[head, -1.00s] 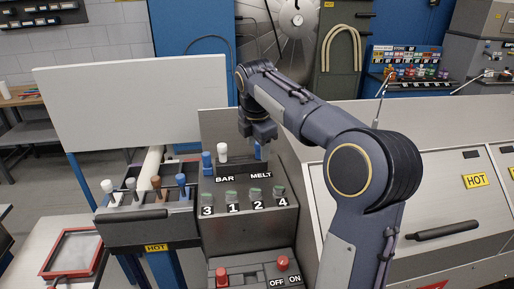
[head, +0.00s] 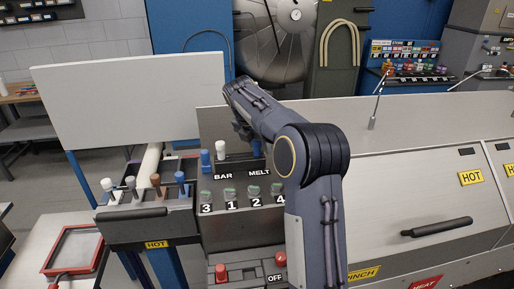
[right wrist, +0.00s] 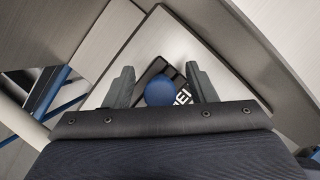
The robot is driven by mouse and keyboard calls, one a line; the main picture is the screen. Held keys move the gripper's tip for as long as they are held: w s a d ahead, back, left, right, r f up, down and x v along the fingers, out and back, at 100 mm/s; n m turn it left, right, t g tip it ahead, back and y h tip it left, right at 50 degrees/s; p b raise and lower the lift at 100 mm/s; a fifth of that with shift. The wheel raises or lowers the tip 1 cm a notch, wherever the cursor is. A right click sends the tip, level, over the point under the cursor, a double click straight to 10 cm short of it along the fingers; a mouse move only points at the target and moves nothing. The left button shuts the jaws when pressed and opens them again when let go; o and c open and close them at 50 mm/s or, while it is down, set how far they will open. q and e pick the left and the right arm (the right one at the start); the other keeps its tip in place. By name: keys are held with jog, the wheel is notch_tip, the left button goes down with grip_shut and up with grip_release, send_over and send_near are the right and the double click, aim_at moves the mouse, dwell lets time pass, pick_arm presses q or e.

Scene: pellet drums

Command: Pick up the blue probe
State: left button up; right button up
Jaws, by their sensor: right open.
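Blue upright pieces show in several places. One blue piece (head: 256,149) stands by the MELT label on the grey console, partly hidden by my right arm. Another blue piece (head: 206,161) stands left of a white one (head: 222,150) by the BAR label. A blue-topped probe (head: 181,179) stands in the rack on the left. My right gripper (right wrist: 160,78) is open above the console. In the right wrist view, a round blue top (right wrist: 159,91) shows between its fingers, beside the white label letters; contact cannot be told. My left gripper is not in view.
The rack (head: 150,226) also holds white and brown probes. A white board (head: 130,100) stands behind it. Numbered green buttons (head: 230,192) and red knobs (head: 221,271) sit on the console front. A sloped metal cover (head: 420,190) with HOT labels fills the right.

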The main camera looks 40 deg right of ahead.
jog(key=shift+c, duration=0.3)
grip_shut()
dwell(0.3)
